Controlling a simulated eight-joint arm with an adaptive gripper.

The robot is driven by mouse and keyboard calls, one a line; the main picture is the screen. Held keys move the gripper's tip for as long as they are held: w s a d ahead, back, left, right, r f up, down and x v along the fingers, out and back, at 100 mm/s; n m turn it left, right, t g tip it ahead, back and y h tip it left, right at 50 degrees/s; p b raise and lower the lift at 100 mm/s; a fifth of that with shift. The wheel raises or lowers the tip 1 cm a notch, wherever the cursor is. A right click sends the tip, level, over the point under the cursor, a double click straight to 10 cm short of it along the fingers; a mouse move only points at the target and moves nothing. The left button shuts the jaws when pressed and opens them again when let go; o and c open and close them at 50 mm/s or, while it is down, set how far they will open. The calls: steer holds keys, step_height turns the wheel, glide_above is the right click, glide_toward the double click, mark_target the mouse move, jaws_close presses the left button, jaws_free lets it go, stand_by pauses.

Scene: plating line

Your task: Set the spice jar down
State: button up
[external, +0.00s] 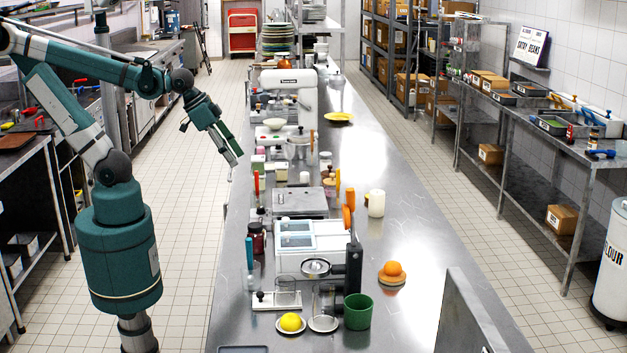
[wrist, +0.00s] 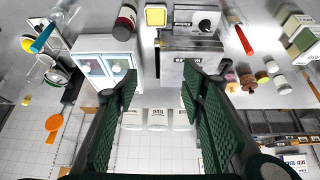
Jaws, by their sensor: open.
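My gripper (external: 233,158) is above the left edge of the long steel counter (external: 375,185) in the external view. In the wrist view my gripper (wrist: 158,84) has its two green fingers wide apart with nothing between them.
A white stand mixer (external: 285,80) is farther back. A steel box appliance (external: 300,203) is behind the scale. A green cup (external: 357,312), a lemon on a plate (external: 291,322) and an orange (external: 393,269) are nearer. The counter's right side is largely clear.

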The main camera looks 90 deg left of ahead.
steer(key=shift+s+a+r+t, duration=0.5)
steer(key=shift+s+a+r, duration=0.2)
steer(key=shift+s, duration=0.1)
steer(key=shift+f, duration=0.15)
step_height(320, 180, down, 6)
steer(key=b, duration=0.6)
stand_by(0.9)
